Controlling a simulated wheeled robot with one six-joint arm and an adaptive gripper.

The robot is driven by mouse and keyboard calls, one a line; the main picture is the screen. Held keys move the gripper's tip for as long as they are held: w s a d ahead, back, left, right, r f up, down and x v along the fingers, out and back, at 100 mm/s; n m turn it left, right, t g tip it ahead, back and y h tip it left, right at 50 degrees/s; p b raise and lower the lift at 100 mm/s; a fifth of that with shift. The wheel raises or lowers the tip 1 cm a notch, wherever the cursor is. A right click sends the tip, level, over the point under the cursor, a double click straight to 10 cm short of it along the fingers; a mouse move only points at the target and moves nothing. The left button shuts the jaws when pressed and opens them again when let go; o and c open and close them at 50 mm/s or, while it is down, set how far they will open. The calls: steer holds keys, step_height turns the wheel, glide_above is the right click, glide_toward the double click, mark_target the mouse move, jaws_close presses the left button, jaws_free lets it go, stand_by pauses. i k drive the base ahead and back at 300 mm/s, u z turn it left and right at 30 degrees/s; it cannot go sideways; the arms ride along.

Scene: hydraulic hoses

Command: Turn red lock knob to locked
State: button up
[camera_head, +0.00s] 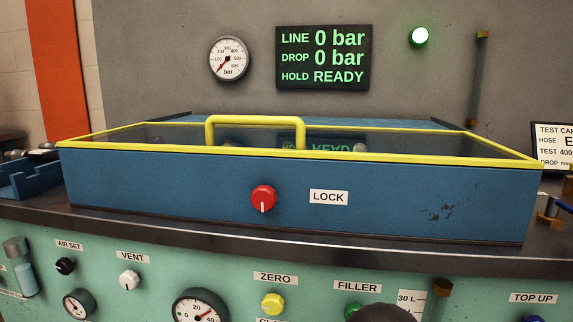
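The red lock knob (263,199) sits on the front face of the blue test box (420,200), left of a white label (328,197) reading LOCK. Its white pointer line points straight down. No position marks for locked or unlocked can be read around it. The box has a clear lid with a yellow frame (400,156) and a yellow handle (255,121). The lid lies down over the box. My gripper is not in view, and nothing touches the knob.
A display (323,57) reads LINE 0 bar, DROP 0 bar, HOLD READY. A green lamp (420,36) is lit. Below the dark bench edge (300,246), a green panel carries gauges and knobs. A dark rounded thing (385,313) at the bottom edge is unclear. Space before the red knob looks clear.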

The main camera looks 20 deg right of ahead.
mark_target(263, 198)
steer(key=u, duration=0.55)
steer(key=k, duration=1.25)
steer(key=i, duration=0.7)
steer(key=z, duration=0.2)
